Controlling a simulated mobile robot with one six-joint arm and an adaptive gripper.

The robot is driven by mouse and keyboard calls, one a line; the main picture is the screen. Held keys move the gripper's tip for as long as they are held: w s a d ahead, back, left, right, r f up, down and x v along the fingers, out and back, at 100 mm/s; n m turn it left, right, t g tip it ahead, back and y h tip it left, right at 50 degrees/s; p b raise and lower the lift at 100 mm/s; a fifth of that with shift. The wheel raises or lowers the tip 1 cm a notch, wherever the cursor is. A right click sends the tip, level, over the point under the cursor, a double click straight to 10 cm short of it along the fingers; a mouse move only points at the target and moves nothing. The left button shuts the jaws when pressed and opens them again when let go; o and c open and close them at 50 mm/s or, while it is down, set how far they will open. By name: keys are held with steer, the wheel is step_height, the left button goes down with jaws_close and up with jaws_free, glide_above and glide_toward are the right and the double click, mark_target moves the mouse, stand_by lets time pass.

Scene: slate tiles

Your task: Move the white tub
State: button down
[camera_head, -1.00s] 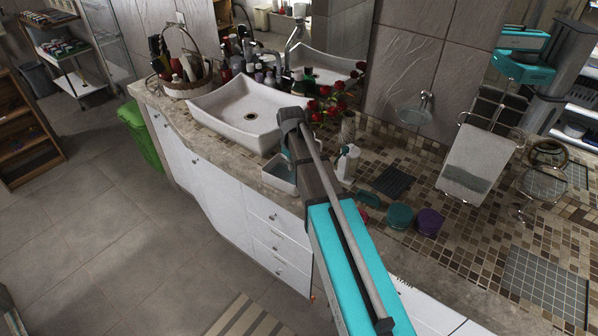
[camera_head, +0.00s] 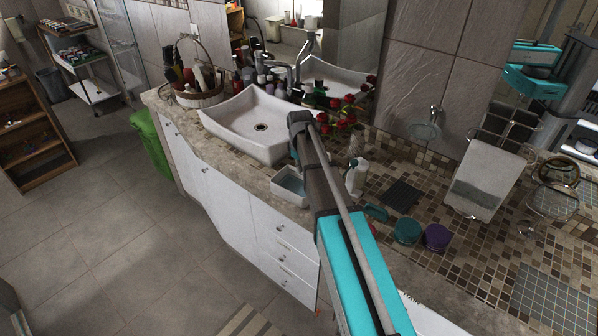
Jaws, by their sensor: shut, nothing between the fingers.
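The white tub (camera_head: 287,196) is a small open box with a grey-blue inside. It stands upright on the counter (camera_head: 240,172) near its front edge, just right of and in front of the sink. My arm reaches up from the bottom of the picture, and its joint is seen just above and right of the tub. A small teal part of my arm shows behind the tub. My gripper's fingers are hidden behind the arm, so I cannot see whether they touch the tub.
The white sink (camera_head: 245,135) is left of my arm. A white bottle (camera_head: 357,178), red roses, a teal jar (camera_head: 407,231) and a purple jar (camera_head: 437,237) stand to the right. A basket (camera_head: 199,98) is at the far left of the counter. The floor at left is open.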

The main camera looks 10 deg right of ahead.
mark_target(300, 194)
steer(key=shift+f+b, duration=4.45)
steer(key=shift+f, duration=0.2)
steer(key=shift+s+d+r, duration=0.1)
steer(key=shift+s+d, duration=0.35)
steer(key=shift+s, duration=0.2)
steer(key=shift+s+d+r, duration=0.1)
steer(key=shift+s+d, duration=0.35)
steer(key=shift+s, duration=0.15)
steer(key=shift+s+d, duration=0.35)
steer(key=s+d, duration=0.3)
steer(key=s, duration=0.1)
steer(key=s+d, duration=0.3)
steer(key=s, duration=0.1)
steer(key=s+d, duration=0.4)
steer(key=shift+s, duration=0.25)
steer(key=shift+w, duration=0.15)
